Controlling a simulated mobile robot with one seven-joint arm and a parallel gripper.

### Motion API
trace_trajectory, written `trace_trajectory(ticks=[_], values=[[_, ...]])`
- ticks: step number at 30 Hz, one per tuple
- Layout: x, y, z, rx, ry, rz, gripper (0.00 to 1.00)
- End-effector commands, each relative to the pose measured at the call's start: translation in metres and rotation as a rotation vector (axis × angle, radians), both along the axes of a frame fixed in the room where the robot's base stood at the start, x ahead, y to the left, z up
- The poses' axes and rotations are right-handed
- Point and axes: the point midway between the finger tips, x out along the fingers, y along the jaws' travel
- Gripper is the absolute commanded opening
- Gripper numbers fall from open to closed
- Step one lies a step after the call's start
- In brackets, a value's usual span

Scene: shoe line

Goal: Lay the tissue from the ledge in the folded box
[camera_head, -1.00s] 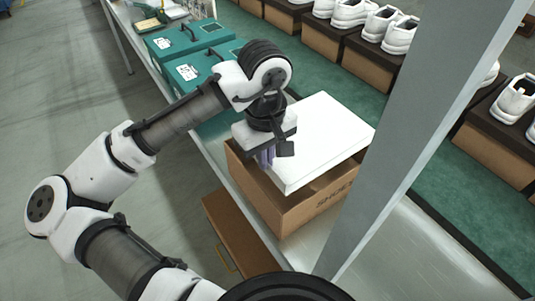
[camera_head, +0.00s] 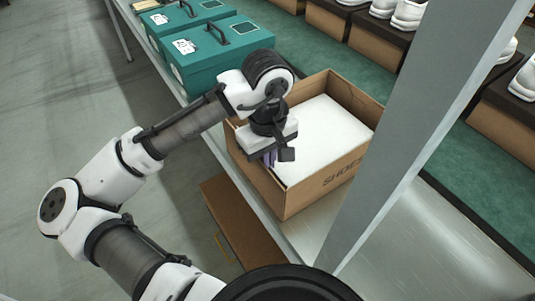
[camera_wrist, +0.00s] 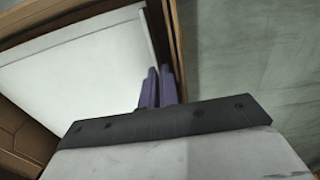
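The white tissue (camera_head: 318,140) is a flat white slab inside the open cardboard box (camera_head: 310,195), below its rim. In the wrist view the tissue (camera_wrist: 85,65) fills the left side and its edge runs to my fingers. My gripper (camera_head: 270,158) points down at the box's left side, just inside the wall. Its purple fingers (camera_wrist: 158,88) are close together at the tissue's edge and appear shut on it. The exact contact at the fingertips is partly hidden.
Teal cases (camera_head: 218,52) stand on the bench beyond the box. A grey post (camera_head: 425,125) rises close to the box's right. White shoes on brown boxes (camera_head: 335,22) line the green belt behind. A brown drawer (camera_head: 240,225) is below the bench edge.

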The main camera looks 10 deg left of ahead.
Motion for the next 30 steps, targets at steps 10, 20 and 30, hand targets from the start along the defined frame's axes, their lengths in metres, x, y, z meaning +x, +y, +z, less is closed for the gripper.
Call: trace_trajectory(ticks=[10, 20, 30], values=[[0.000, 0.000, -0.035, -0.001, -0.001, 0.001, 0.00], [-0.001, -0.001, -0.047, -0.003, 0.004, -0.001, 0.00], [-0.001, -0.002, -0.049, -0.006, 0.004, -0.003, 0.00]])
